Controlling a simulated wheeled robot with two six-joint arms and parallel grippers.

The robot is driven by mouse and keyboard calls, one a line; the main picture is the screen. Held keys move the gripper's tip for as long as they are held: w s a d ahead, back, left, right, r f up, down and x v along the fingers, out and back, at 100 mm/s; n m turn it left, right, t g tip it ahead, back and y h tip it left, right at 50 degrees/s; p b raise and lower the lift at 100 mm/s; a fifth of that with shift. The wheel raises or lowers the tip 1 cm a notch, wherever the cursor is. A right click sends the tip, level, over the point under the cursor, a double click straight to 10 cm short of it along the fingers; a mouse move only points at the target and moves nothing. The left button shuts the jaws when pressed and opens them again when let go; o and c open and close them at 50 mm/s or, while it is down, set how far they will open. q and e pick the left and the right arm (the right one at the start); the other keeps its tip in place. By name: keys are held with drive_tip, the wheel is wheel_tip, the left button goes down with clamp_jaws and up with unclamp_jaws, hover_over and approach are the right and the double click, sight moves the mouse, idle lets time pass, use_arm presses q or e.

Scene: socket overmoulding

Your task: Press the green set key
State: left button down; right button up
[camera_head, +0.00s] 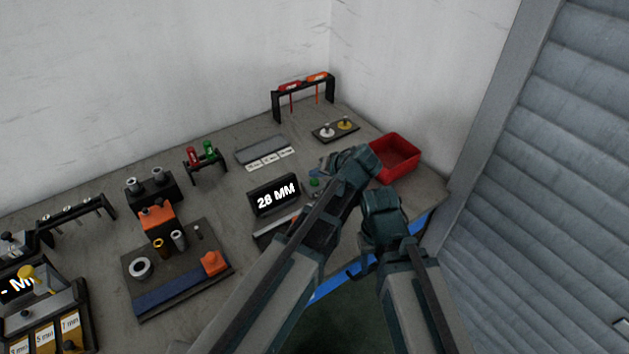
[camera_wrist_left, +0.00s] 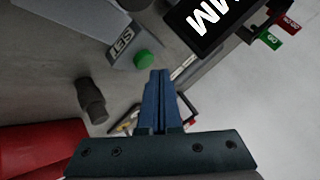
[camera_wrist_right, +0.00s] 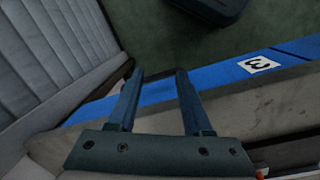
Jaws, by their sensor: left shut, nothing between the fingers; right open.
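The green set key (camera_wrist_left: 144,60) is a round button beside a "SET" label (camera_wrist_left: 122,42) on a grey block in the left wrist view. In the head view the green key (camera_head: 314,182) shows small, right of the display. My left gripper (camera_wrist_left: 160,75) is shut and empty, its tips close beside the key in the picture; I cannot tell whether they touch it. In the head view the left wrist hides part of the area around the key. My right gripper (camera_wrist_right: 155,75) is open and empty near the table's blue front edge.
A display (camera_head: 274,195) reading "28 MM" stands left of the key. A red bin (camera_head: 396,157) lies to the right, and a dark knob (camera_wrist_left: 91,100) is near the key. A plate with two pegs (camera_head: 336,131) sits behind. Fixtures crowd the left table.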

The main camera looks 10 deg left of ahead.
sight(317, 183)
use_arm(q)
drive_tip(key=shift+f, duration=0.2)
drive_tip(key=shift+f+b, duration=0.25)
drive_tip(key=shift+b, duration=0.2)
drive_tip(key=shift+f+b, duration=0.4)
drive_tip(key=shift+b, duration=0.05)
idle(0.6)
drive_tip(key=shift+r, duration=0.1)
idle(0.4)
drive_tip(key=shift+r+p, duration=0.75)
drive_tip(key=shift+p, duration=0.15)
wheel_tip(317, 183, up, 5)
drive_tip(key=p, duration=0.5)
drive_tip(key=shift+r, duration=0.1)
